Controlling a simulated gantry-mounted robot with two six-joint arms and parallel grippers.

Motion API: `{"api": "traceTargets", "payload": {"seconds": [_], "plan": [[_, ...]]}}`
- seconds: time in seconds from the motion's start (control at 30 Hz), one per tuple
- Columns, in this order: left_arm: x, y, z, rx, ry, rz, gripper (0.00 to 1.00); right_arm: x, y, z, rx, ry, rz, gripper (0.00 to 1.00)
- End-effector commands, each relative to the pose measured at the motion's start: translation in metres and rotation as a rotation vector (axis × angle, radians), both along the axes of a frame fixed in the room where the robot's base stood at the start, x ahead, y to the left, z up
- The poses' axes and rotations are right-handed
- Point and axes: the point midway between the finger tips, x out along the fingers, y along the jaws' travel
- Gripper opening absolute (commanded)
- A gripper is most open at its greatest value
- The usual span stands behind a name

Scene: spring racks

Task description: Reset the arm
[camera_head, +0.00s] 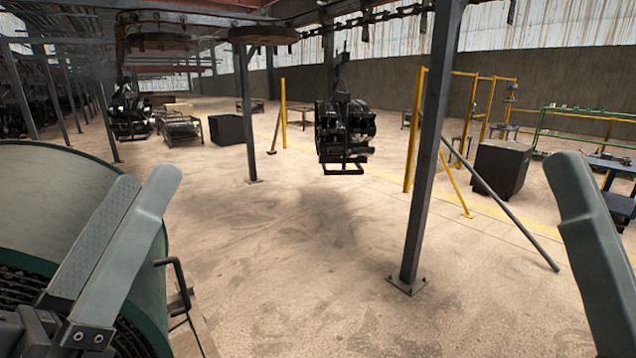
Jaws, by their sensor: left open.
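My left gripper (148,184) is at the lower left, close to the camera. Its grey-green fingers point up and to the right, and one shows a textured pad. It is open, and I see nothing held in it. Behind it is a large round green-rimmed drum (60,190). A similar grey-green finger-like part (592,250) rises at the right edge. It looks like part of my right gripper, but the rest is outside the picture, so its opening cannot be told.
A dark steel post (432,150) stands right of centre. A black spring rack (345,130) hangs beyond it from an overhead chain. A dark box (502,170) and yellow frames (417,130) stand at the right. The middle floor (300,270) is clear.

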Motion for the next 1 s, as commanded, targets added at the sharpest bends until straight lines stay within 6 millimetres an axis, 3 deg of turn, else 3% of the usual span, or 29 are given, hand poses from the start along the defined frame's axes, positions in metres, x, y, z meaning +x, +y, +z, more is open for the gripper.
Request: {"api": "traceTargets", "payload": {"seconds": [0.07,0.1,0.13,0.2,0.37,0.7,0.83,1.0], "plan": [[-0.043,0.027,0.024,0.09,-0.151,0.241,0.76,0.0,0.0,0.0,0.0,0.0,0.0,1.0],[-0.055,0.042,0.029,0.164,-0.195,0.405,0.76,0.0,0.0,0.0,0.0,0.0,0.0,1.0],[-0.05,0.045,0.028,0.23,-0.193,0.482,0.76,0.0,0.0,0.0,0.0,0.0,0.0,1.0],[-0.049,0.043,0.076,0.246,-0.195,0.485,0.76,0.001,0.0,0.048,0.0,0.003,0.0,1.0],[-0.048,0.043,0.143,0.244,-0.192,0.482,0.76,0.0,0.0,0.116,0.0,-0.001,0.0,1.0],[-0.048,0.043,0.306,0.244,-0.189,0.478,0.76,0.0,0.0,0.28,0.0,0.0,0.0,1.0],[-0.047,0.043,0.346,0.244,-0.189,0.478,0.76,0.0,0.0,0.32,0.0,0.0,0.0,1.0],[-0.047,0.043,0.361,0.245,-0.188,0.478,0.76,0.0,0.0,0.335,0.0,0.0,0.0,1.0]]}}
